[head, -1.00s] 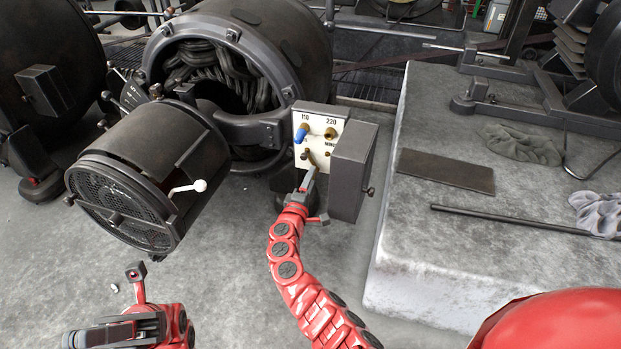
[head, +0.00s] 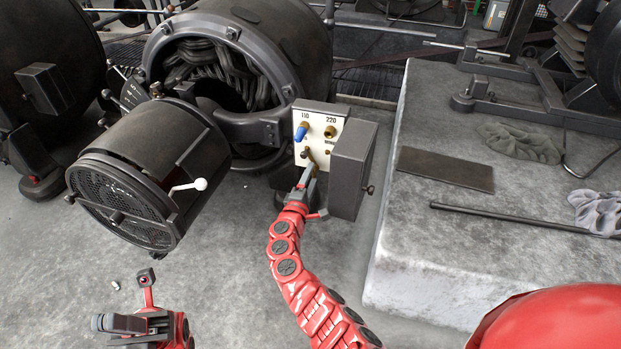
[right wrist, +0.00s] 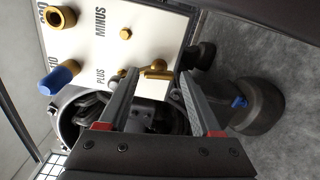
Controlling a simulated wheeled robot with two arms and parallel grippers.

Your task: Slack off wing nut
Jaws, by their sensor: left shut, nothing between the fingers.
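A brass wing nut (right wrist: 158,73) sits on a terminal by the word PLUS on the white panel (right wrist: 92,45) in the right wrist view. It shows small on the panel (head: 318,126) in the head view, partly hidden by my right gripper (head: 308,175). In the wrist view, the right gripper (right wrist: 160,82) is open, with its fingertips on either side of the wing nut and a gap visible at the right finger. Contact at the left finger is unclear. My left gripper (head: 112,324) is shut and empty at the lower left, far from the panel.
A blue plug (head: 301,132) and a brass socket (head: 331,132) stand on the panel above the nut. The open box cover (head: 352,170) is close right of my right gripper. A dark drum (head: 150,175) with a white-knobbed lever (head: 199,185) stands left; a stone plinth (head: 400,260) stands right.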

